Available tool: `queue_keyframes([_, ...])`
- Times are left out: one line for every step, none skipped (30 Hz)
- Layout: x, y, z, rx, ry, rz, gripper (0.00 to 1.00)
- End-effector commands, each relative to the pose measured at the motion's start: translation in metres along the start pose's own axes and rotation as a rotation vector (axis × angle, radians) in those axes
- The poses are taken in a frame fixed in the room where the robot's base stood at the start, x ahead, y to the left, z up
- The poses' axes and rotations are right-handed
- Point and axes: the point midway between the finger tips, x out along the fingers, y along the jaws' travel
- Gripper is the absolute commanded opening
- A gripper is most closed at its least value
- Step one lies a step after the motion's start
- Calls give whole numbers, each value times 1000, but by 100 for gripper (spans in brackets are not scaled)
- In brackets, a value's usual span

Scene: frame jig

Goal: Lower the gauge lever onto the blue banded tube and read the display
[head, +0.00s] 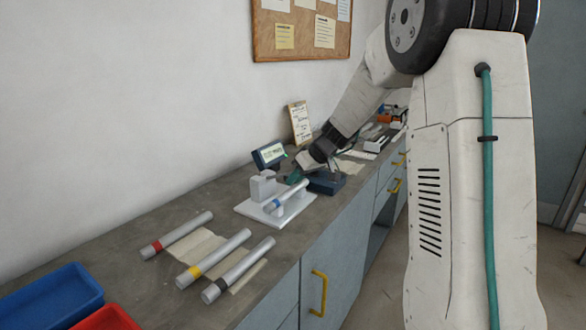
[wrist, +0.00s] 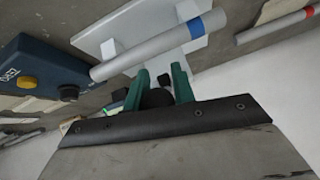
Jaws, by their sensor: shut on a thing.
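The blue banded tube (head: 286,194) is a grey cylinder lying across the pale gauge stand (head: 246,209). In the wrist view the tube (wrist: 150,50) runs just beyond my fingertips, its blue band toward the upper right. My gripper (head: 297,175) is at the stand's far side; its teal fingers (wrist: 160,84) are shut on a black knob (wrist: 157,99), apparently the end of the gauge lever. The rest of the lever is mostly hidden by my gripper. The display (head: 269,154) stands behind the stand with a lit greenish screen; its reading is too small to make out.
A dark blue box (head: 327,183) sits right of the stand; the wrist view shows its yellow button. Red (head: 177,235), yellow (head: 214,258) and black banded tubes (head: 238,270) lie to the left on pale pads. Blue (head: 48,299) and red trays (head: 106,319) stand at the near left.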

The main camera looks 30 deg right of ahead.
Motion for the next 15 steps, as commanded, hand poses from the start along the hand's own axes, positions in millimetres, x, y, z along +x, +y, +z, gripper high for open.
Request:
queue_keyframes([4, 2, 4, 1, -1, 2, 14])
queue_keyframes([5, 2, 7, 1, -1, 2, 14])
queue_keyframes([8, 3, 10, 1, -1, 2, 14])
queue_keyframes([10, 3, 11, 1, -1, 2, 14])
queue_keyframes([11, 4, 13, 1, -1, 2, 14])
queue_keyframes([14, 4, 15, 1, -1, 1, 14])
queue_keyframes([15, 4, 17, 0, -1, 1, 15])
queue_keyframes([17, 5, 18, -1, -1, 1, 14])
queue_keyframes([19, 5, 20, -1, -1, 1, 14])
queue_keyframes([20, 5, 21, -1, -1, 1, 14])
queue_keyframes([21, 6, 22, 0, 0, 1, 14])
queue_keyframes([23, 6, 23, 0, 0, 1, 14])
queue_keyframes([24, 6, 23, -1, 0, 1, 14])
queue_keyframes([24, 6, 24, -1, 0, 1, 15])
queue_keyframes([25, 6, 24, -2, 0, 1, 14])
